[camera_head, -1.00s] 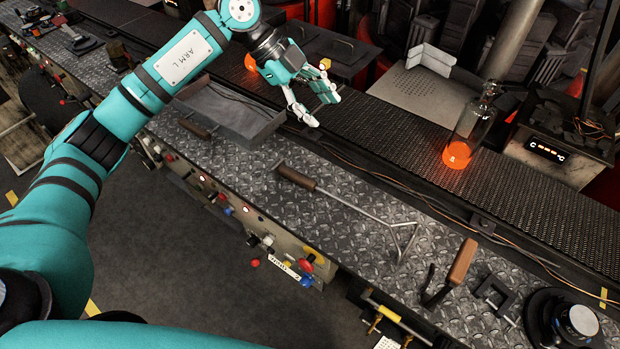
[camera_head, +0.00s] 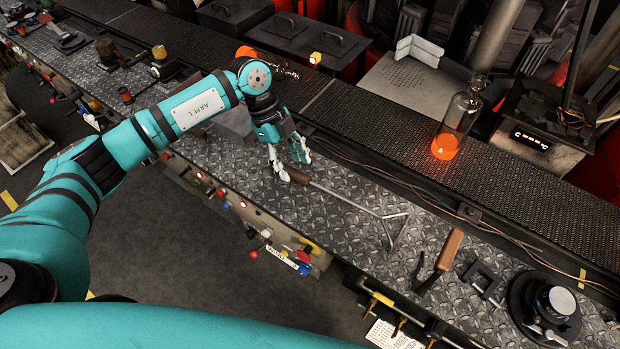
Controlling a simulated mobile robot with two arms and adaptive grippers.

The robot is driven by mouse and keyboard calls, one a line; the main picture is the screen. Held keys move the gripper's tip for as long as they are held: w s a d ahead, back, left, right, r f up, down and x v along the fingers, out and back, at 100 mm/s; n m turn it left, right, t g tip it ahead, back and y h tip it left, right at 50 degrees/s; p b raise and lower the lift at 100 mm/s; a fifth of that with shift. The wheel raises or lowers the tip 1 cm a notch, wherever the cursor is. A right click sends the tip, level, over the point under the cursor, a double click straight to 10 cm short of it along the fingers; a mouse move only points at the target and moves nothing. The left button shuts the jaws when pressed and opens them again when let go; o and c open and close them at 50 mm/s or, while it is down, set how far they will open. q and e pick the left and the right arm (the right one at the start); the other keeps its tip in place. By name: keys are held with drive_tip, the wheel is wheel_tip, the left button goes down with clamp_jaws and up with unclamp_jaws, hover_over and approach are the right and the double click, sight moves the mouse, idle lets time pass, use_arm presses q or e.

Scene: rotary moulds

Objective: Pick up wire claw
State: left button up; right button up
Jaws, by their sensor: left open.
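The wire claw (camera_head: 345,198) lies on the diamond-plate bench. It has a brown wooden handle at its left end, a long thin metal rod, and a bent wire fork at its right end. My left gripper (camera_head: 292,170) points down over the handle end, with its pale fingers apart. The gripper hides part of the handle. I cannot tell whether the fingers touch it. My right gripper is not in view.
A wooden-handled tool (camera_head: 450,250), a small black bracket (camera_head: 482,278) and a round black device (camera_head: 545,305) lie to the right. A glass bottle with a glowing orange base (camera_head: 455,125) stands on the conveyor (camera_head: 400,165) behind.

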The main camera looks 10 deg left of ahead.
sight(299, 174)
use_arm(q)
drive_tip(key=x, duration=0.1)
drive_tip(key=p+x, duration=0.1)
drive_tip(key=x, duration=0.1)
drive_tip(key=p+x, duration=0.1)
drive_tip(key=x, duration=0.1)
drive_tip(key=shift+w+d, duration=0.1)
drive_tip(key=shift+w, duration=0.2)
drive_tip(key=shift+f, duration=0.2)
clamp_jaws()
